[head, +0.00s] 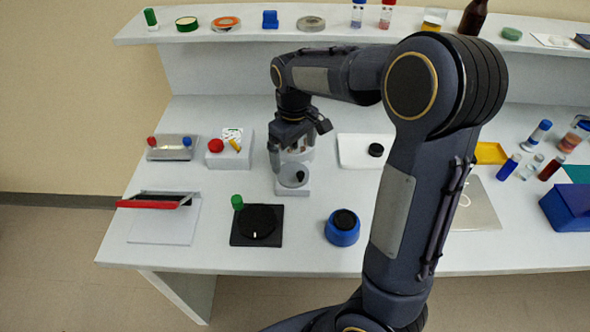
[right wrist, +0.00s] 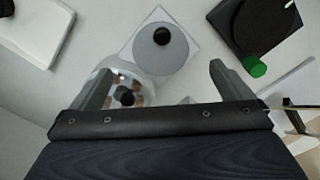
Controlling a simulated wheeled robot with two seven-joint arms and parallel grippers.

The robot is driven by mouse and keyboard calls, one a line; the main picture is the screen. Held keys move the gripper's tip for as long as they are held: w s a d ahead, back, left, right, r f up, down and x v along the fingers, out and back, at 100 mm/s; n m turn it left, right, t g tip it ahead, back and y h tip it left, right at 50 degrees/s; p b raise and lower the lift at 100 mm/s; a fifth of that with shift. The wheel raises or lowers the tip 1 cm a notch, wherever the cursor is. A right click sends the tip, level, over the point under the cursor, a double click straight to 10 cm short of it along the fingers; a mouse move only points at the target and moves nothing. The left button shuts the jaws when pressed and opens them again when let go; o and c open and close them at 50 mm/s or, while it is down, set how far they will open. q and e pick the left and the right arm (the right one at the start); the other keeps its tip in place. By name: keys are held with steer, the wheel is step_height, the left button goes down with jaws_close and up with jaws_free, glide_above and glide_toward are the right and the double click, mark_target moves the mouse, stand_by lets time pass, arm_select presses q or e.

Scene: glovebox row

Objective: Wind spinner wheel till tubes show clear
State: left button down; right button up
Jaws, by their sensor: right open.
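The spinner has a grey wheel (head: 289,179) with a black knob on a white base (head: 291,192), in the middle of the bench. In the right wrist view the wheel (right wrist: 150,52) lies just beyond my fingertips, its knob (right wrist: 162,36) on top. A clear round drum (head: 308,154) stands behind the wheel; in the right wrist view this drum (right wrist: 148,88) shows brownish tube contents and a dark centre knob. My right gripper (right wrist: 161,66) is open and empty above the spinner, one finger covering part of the drum. My left gripper is out of view.
A black turntable with a green knob (head: 237,202) and a blue round pot (head: 342,232) stand in front. A white box with a red knob (head: 216,146) is at left. A shelf (head: 225,33) runs along the back.

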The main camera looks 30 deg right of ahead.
mark_target(293, 175)
step_height(293, 175, down, 7)
steer(key=shift+r, duration=0.1)
stand_by(0.3)
steer(key=c, duration=1)
steer(key=m, duration=0.3)
steer(key=shift+m+p, duration=0.3)
steer(key=shift+p, duration=0.1)
steer(key=shift+a+m+p, duration=0.2)
steer(key=shift+m+p, duration=0.2)
steer(key=shift+m, duration=1.5)
